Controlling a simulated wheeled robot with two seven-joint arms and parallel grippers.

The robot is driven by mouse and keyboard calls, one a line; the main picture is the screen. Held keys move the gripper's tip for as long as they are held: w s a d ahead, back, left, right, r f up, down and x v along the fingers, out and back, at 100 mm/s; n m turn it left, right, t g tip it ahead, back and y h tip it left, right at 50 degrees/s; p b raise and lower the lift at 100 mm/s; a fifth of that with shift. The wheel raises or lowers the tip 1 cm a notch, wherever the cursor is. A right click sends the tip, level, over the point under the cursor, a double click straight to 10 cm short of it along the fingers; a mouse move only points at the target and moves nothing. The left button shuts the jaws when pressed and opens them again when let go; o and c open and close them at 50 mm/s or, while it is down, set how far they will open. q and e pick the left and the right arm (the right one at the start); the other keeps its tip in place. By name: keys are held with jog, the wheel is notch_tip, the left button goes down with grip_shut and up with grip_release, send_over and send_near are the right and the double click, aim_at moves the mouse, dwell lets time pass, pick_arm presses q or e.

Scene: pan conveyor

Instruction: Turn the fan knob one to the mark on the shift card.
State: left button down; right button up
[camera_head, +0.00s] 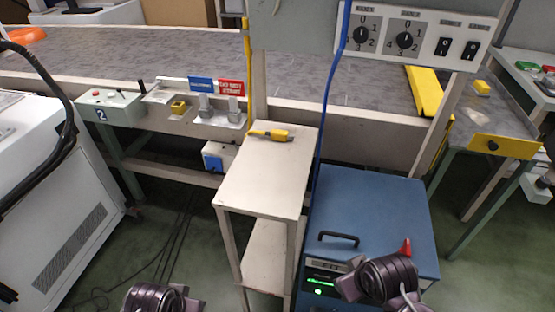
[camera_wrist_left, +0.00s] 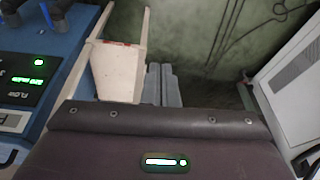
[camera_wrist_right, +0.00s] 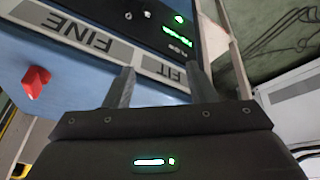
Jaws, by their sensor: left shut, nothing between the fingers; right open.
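A grey control panel (camera_head: 428,14) at the top right of the head view carries two black rotary knobs on numbered dials. The left knob (camera_head: 365,36) and the right knob (camera_head: 404,40) have small labels above them, too blurred to read; their exact settings are unclear. I cannot identify a shift card for certain. My left gripper (camera_wrist_left: 162,85) is shut and empty, low at the left of the small table. My right gripper (camera_wrist_right: 160,70) is open and empty near the blue cabinet. Both grippers are far below the knobs.
Two switches (camera_head: 456,47) sit right of the knobs. A blue cabinet (camera_head: 385,212) with a red knob (camera_wrist_right: 36,82) stands below. A small table (camera_head: 262,178) holds a yellow tool (camera_head: 269,134).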

jog(key=w+a+r+n+t, duration=0.4)
jog(key=w+r+n, duration=0.45)
jog(key=w, duration=0.25)
pick_arm(q)
notch_tip(320, 180, down, 19)
jog(key=s, duration=0.1)
pick_arm(e)
jog(key=n+t+h, duration=0.4)
jog(key=n+t, duration=0.5)
jog(key=n, duration=1)
send_near(361, 37)
jog(key=w, duration=0.1)
jog(key=shift+m, duration=0.25)
jog(key=p+x, duration=0.2)
jog(key=x, duration=0.4)
jog(key=shift+w+d+r, duration=0.1)
jog(key=shift+w+d, duration=0.1)
jog(key=shift+w, duration=0.35)
pick_arm(q)
jog(key=s+a+f+g, duration=0.1)
jog(key=s+a+f, duration=0.1)
jog(key=s+f, duration=1.1)
notch_tip(361, 37, down, 3)
jog(key=shift+s+a+f+g, duration=0.1)
jog(key=shift+s+a+g, duration=0.15)
jog(key=shift+s+g, duration=0.15)
pick_arm(e)
jog(key=c, duration=1)
